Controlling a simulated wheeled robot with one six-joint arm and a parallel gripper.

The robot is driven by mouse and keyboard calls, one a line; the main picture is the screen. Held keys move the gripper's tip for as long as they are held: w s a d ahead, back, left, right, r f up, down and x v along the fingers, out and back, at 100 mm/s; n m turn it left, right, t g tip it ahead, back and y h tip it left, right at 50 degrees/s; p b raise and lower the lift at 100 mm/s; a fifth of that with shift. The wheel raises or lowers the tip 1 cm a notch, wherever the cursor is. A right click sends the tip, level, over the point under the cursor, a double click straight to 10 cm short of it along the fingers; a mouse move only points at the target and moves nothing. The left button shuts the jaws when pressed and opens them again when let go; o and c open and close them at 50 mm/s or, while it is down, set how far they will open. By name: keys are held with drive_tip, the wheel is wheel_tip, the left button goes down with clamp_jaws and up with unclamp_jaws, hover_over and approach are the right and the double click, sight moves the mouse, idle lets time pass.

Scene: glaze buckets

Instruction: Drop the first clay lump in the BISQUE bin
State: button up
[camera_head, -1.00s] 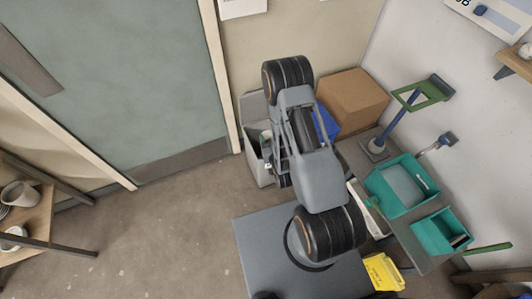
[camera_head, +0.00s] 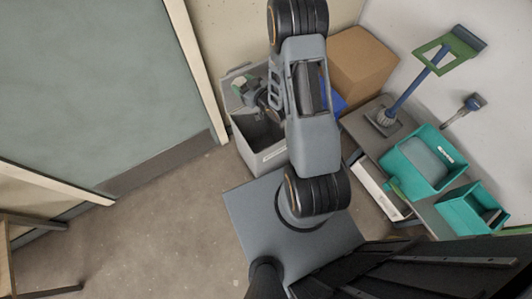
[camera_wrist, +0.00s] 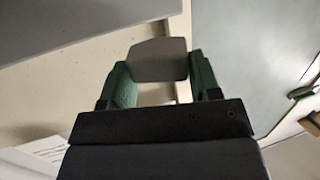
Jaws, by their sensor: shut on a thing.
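A grey clay lump (camera_wrist: 157,59) shows in the wrist view, between the green fingers of my gripper (camera_wrist: 161,76). My gripper is shut on it. In the head view my gripper (camera_head: 244,86) is at the back part of an open grey bin (camera_head: 268,158). The lump is hard to make out there. The bin has a pale label on its front, too small to read. Its inside is dark, and my arm hides its right side.
A cardboard box (camera_head: 366,66) and a blue item (camera_head: 337,101) stand right of my arm. A door (camera_head: 100,80) is at left. Floor in front of it is clear.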

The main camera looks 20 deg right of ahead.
drive_tip(key=d+f+n+g+y+b, duration=0.2)
drive_tip(key=d+f+b, duration=0.3)
drive_tip(key=f+b, duration=0.7)
drive_tip(key=d+f+n+g+y+b, duration=0.3)
drive_tip(key=f+b, duration=0.9)
drive_tip(key=b, duration=0.4)
drive_tip(key=d+n+y, duration=0.1)
drive_tip(key=d+y, duration=0.1)
drive_tip(key=d, duration=0.1)
drive_tip(key=shift+s+b, duration=0.25)
drive_tip(key=shift+b, duration=0.05)
drive_tip(key=o, duration=1)
drive_tip(key=shift+o, duration=0.2)
